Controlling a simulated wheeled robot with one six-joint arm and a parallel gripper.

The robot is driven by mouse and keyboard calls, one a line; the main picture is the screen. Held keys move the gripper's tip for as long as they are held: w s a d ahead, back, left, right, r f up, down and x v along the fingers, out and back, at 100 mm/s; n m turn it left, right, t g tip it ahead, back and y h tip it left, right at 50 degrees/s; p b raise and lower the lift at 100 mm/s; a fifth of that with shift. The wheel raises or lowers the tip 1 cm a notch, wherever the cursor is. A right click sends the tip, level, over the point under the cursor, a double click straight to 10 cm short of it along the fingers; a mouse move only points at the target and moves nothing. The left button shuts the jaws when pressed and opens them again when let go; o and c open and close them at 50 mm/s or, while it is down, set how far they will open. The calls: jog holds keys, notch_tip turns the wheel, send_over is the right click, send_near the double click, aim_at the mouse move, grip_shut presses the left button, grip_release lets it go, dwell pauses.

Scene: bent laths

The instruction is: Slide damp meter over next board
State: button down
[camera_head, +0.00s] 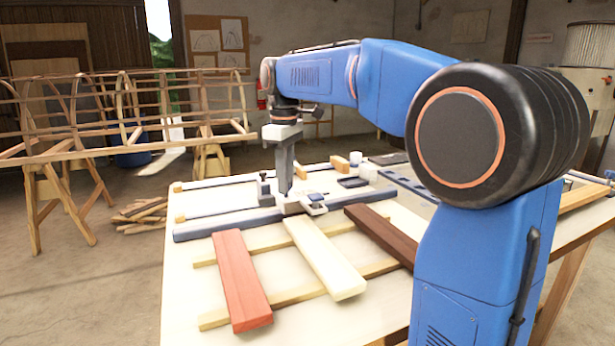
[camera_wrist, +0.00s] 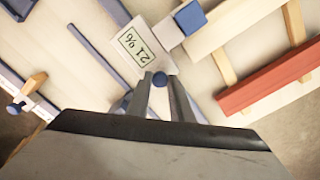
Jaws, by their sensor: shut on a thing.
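The damp meter (camera_head: 312,201) is a white slab with a blue head, at the far end of the pale middle board (camera_head: 325,260). In the wrist view the damp meter's display (camera_wrist: 136,46) reads 21 %, turned over. Its blue head (camera_wrist: 190,17) is by the end of the pale board (camera_wrist: 235,32); I cannot tell whether it touches. My gripper (camera_head: 287,192) points down and is shut on the meter's small blue knob (camera_wrist: 160,79). The red board (camera_head: 241,280) lies to the left, and the dark brown board (camera_head: 382,233) to the right.
The boards rest across two thin wooden strips (camera_head: 290,296) on a pale table (camera_head: 180,300). A long blue-grey rail (camera_head: 215,232) runs beyond their far ends. Small blocks and cups (camera_head: 362,172) stand farther back. Curved lath frames on trestles (camera_head: 75,190) stand left, off the table.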

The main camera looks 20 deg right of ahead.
jog(key=shift+a, duration=2.25)
jog(key=c, duration=1.6)
grip_release()
jog(key=shift+o, duration=0.2)
notch_tip(320, 180, up, 17)
jog(key=shift+r, duration=0.2)
